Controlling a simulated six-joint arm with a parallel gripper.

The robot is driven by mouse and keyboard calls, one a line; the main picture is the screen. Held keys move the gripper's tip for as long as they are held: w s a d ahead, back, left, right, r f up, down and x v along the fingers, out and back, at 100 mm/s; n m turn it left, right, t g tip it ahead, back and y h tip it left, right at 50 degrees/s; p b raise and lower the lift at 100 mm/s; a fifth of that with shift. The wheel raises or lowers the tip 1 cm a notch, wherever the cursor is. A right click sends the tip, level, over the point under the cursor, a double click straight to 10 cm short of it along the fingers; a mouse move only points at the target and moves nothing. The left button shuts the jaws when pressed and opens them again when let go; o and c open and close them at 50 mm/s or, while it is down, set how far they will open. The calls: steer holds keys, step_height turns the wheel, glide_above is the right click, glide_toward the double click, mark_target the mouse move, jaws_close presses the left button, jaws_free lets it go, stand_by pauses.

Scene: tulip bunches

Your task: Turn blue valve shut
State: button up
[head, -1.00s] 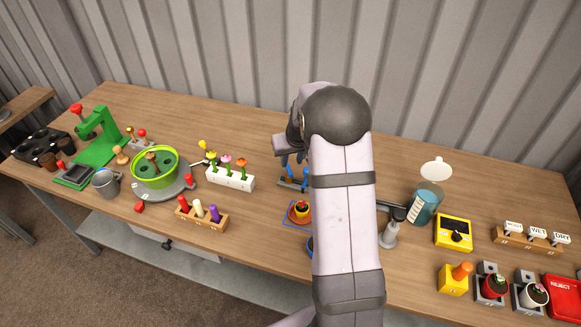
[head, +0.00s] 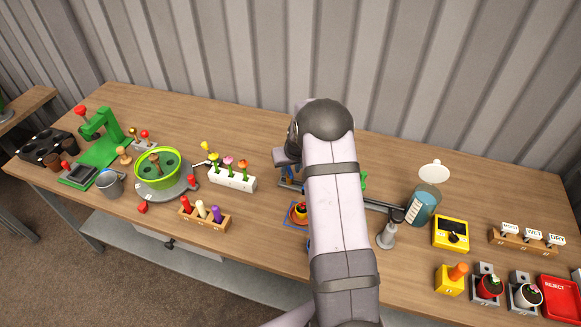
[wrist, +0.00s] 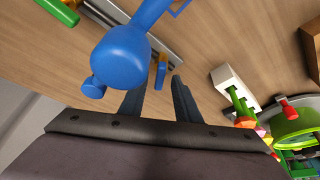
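A large blue rounded handle (wrist: 122,58) fills the upper middle of the wrist view, close to the camera, with a smaller blue knob (wrist: 93,87) at its lower left. A small blue lever with an orange end (wrist: 161,70) stands just beyond and between my fingertips. I cannot tell which blue part is the valve's grip. My gripper (wrist: 157,88) has its two dark fingers apart, with a gap between them. The left finger is partly behind the blue handle; contact is unclear. In the head view my arm hides most of the valve area, with a little blue (head: 286,172) showing.
A grey rail (head: 380,205) runs right from behind my arm, with a green handle (head: 364,180) above it. A white flower holder (head: 232,180) stands to the left. A potted cactus (head: 300,210) sits in front, and a blue-filled beaker (head: 424,205) stands right.

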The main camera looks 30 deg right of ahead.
steer(key=shift+f, duration=0.15)
jaws_close()
steer(key=shift+m+p, duration=0.3)
steer(key=shift+p, duration=0.2)
steer(key=shift+a+m+h, duration=0.1)
steer(key=shift+m+h, duration=0.2)
steer(key=shift+m, duration=0.3)
steer(key=m+b, duration=0.1)
steer(key=b, duration=0.2)
steer(key=shift+w+f+m+g+h, duration=0.15)
steer(key=shift+f+m+g+h, duration=0.15)
steer(key=shift+f+m, duration=0.1)
steer(key=shift+a+r+m+b, duration=0.1)
steer(key=shift+r+m+b, duration=0.25)
steer(key=shift+b, duration=0.3)
